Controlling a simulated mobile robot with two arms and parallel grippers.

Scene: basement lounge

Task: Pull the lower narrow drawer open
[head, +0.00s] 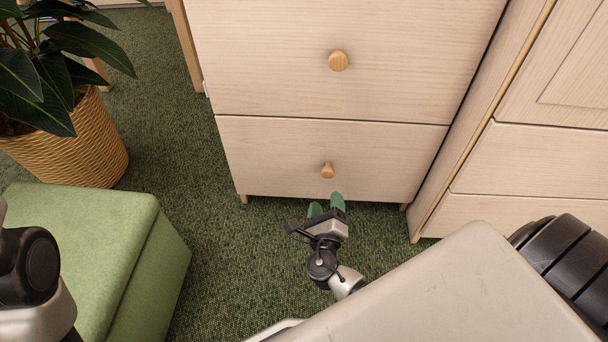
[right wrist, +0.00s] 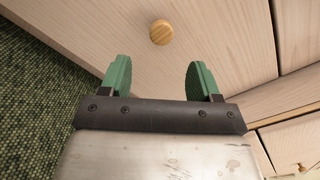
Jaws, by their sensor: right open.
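The lower narrow drawer (head: 275,158) is a pale wood front with a round wooden knob (head: 328,170). It looks shut, flush with the drawer above. My right gripper (head: 326,205) has green fingers and is just below and in front of that knob. In the right wrist view my right gripper (right wrist: 159,80) is open and empty. There a round knob (right wrist: 161,32) lies ahead of the gap between the fingers, apart from both. My left arm shows at the left edge of the head view, but its gripper is not seen.
The upper drawer (head: 270,60) with its own knob (head: 338,61) is shut. A green ottoman (head: 90,235) and a plant in a woven basket (head: 75,150) stand at left. Another pale cabinet (head: 530,160) stands at right. Green carpet (head: 215,225) before the drawer is clear.

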